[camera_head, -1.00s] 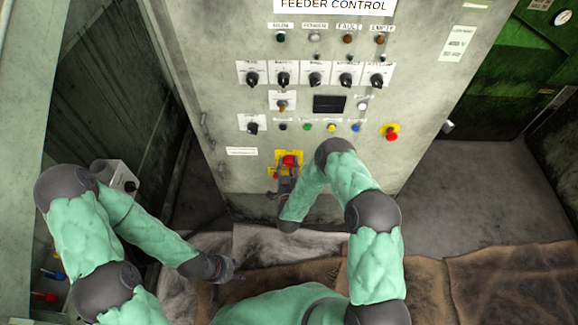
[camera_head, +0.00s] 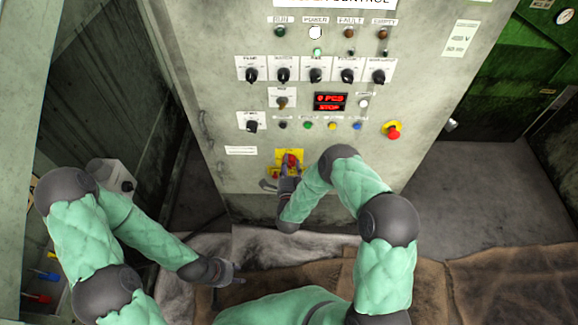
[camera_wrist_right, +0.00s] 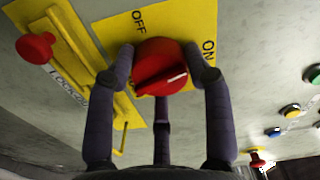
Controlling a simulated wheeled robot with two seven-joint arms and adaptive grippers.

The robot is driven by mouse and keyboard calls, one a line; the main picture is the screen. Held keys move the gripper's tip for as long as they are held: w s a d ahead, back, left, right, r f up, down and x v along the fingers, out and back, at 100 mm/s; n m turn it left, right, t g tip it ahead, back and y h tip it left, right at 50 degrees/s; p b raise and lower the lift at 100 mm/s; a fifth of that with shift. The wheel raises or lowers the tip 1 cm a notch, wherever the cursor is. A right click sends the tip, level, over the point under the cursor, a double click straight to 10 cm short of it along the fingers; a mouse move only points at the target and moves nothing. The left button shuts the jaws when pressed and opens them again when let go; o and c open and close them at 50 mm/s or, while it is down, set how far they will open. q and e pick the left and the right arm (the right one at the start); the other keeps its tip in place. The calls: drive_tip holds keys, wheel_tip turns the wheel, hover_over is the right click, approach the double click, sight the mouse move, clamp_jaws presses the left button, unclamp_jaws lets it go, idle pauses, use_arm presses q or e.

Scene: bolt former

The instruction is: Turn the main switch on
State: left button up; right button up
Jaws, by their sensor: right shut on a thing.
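The main switch is a red rotary knob (camera_head: 291,160) on a yellow plate low on the control cabinet. In the right wrist view the red knob (camera_wrist_right: 158,62) sits between OFF and ON labels on its yellow plate (camera_wrist_right: 186,18). Its white mark points to the right, toward the ON side. My right gripper (camera_wrist_right: 160,70) has its fingers around the knob, touching its sides; it also shows in the head view (camera_head: 290,169), partly covering the switch. My left gripper (camera_head: 228,273) hangs low, away from the cabinet, and its fingers are too small to read.
The cabinet panel (camera_head: 220,100) carries several black selector knobs, buttons and a red emergency stop (camera_head: 392,131). The display (camera_head: 330,101) is lit red and the POWER lamp (camera_head: 315,33) is lit white. A red padlock-like knob (camera_wrist_right: 36,47) sits beside the switch plate.

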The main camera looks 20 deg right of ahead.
drive_tip(key=shift+m+b, duration=0.4)
drive_tip(key=shift+m, duration=1.3)
drive_tip(key=o, duration=1.2)
drive_tip(key=v, duration=1.2)
drive_tip(key=shift+w, duration=0.1)
